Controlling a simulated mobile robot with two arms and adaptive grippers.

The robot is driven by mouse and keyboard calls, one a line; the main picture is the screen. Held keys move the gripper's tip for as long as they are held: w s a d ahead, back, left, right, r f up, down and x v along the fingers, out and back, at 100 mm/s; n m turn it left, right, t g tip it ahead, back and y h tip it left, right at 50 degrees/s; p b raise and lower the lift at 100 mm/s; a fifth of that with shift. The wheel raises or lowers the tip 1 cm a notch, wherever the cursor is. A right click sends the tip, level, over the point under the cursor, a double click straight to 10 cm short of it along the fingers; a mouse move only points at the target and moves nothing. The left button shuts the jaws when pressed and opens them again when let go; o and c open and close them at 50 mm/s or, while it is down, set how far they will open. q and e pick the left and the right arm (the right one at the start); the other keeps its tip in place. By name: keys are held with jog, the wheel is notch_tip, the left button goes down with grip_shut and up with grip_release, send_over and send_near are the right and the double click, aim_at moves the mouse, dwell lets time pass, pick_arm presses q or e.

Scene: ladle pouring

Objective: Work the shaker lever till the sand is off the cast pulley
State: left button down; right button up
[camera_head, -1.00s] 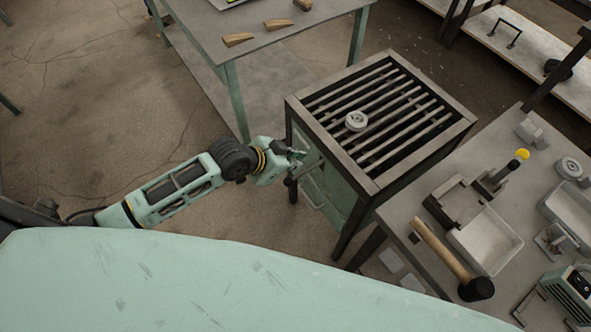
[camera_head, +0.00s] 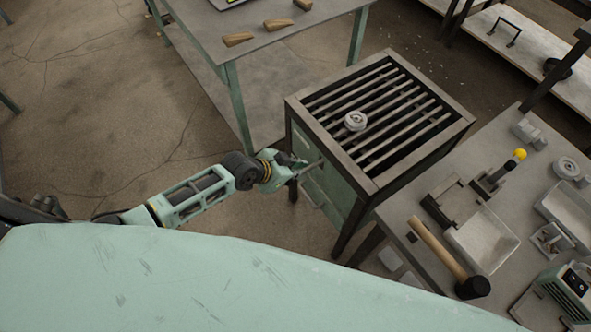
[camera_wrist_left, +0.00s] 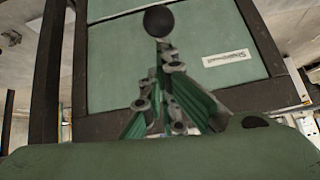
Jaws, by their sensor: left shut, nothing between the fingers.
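The cast pulley (camera_head: 355,120), small, round and pale grey, lies on the bars of the shaker grate (camera_head: 449,109). It is too small to tell how much sand is on it. The lever (camera_head: 311,165) is a thin rod at the left side of the shaker's green cabinet. A black ball knob (camera_wrist_left: 158,20) shows in the left wrist view, just beyond my fingertips. My left gripper (camera_head: 294,163) is shut and empty beside the lever; its fingers (camera_wrist_left: 168,60) are close together below the knob. I cannot tell whether they touch it. My right gripper is out of view.
A grey bench (camera_head: 403,208) at right carries a mallet (camera_head: 440,250), a tray (camera_head: 482,240), a yellow-knobbed device (camera_head: 519,155) and other metal parts. A table (camera_head: 290,39) with wooden wedges stands at the back. Floor left of the shaker is open.

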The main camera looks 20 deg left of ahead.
pick_arm(q)
jog(key=shift+s+a+f+t+h+b, duration=0.15)
jog(key=shift+s+f+t+h+b, duration=0.15)
jog(key=shift+f+b, duration=1.1)
jog(key=shift+s+a+f+t+h+b, duration=0.15)
jog(key=shift+f+t+b, duration=0.4)
jog(key=shift+b, duration=1.4)
jog(key=shift+s+a+f+t+h+b, duration=0.15)
jog(key=shift+f+h+b, duration=0.1)
jog(key=shift+f+b, duration=1.65)
jog(key=shift+b, duration=0.15)
jog(key=shift+s, duration=0.1)
jog(key=shift+s+a, duration=0.1)
jog(key=r+p, duration=0.2)
jog(key=s+r+p, duration=0.1)
jog(key=r, duration=0.2)
jog(key=shift+r+p, duration=0.2)
jog(key=shift+p, duration=0.2)
send_near(289, 182)
jog(key=shift+w+d+r, duration=0.1)
jog(key=shift+d+r, duration=0.15)
jog(key=shift+d, duration=0.35)
